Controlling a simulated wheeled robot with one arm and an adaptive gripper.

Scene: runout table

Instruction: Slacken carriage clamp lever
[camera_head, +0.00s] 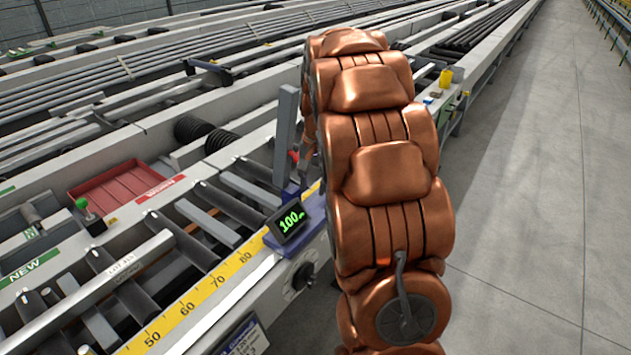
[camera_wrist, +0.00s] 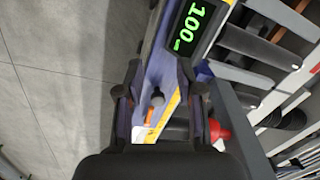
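The blue carriage (camera_head: 312,222) sits on the yellow scale rail, and its display (camera_head: 288,220) reads 100 in green. In the wrist view, the carriage (camera_wrist: 157,68) runs down between my fingers. My gripper (camera_wrist: 160,112) is open, one finger on each side of a small grey round-ended part (camera_wrist: 157,98). An orange strip (camera_wrist: 150,119) shows just below that part. A red knob (camera_wrist: 219,131) lies beside the right finger, partly hidden. I cannot tell which of these is the clamp lever, or whether the fingers touch anything. In the head view my copper arm hides the gripper.
A black round knob (camera_head: 303,275) is on the rail's front side. An upright grey plate (camera_head: 285,130) stands at the carriage. Open concrete floor (camera_head: 540,200) lies at right.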

